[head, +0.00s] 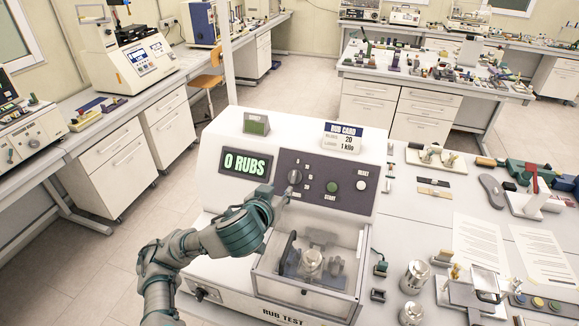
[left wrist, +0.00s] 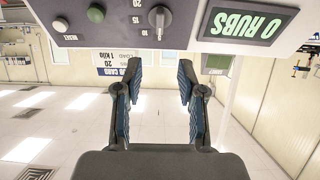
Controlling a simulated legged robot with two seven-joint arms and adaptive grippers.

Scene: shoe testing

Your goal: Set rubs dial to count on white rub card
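The rubs dial (head: 294,177) is a grey knob on the dark panel of the white rub tester (head: 213,184); the left wrist view shows it upside down (left wrist: 158,17). The display (head: 244,163) reads 0 RUBS. The white rub card (head: 343,138) on top of the machine reads RUBS 20, LOAD 1 kilo. My left gripper (left wrist: 156,80) is open and empty, with the dial ahead of its fingers and apart from them. In the head view its fingers are partly hidden near the panel. My right gripper is out of view.
A green START button (head: 332,186) and a pale RESET button (head: 360,185) sit right of the dial. A clear cover (head: 348,238) encloses the rub mechanism below. Metal weights (head: 415,277) and paper sheets (head: 480,245) lie on the bench to the right.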

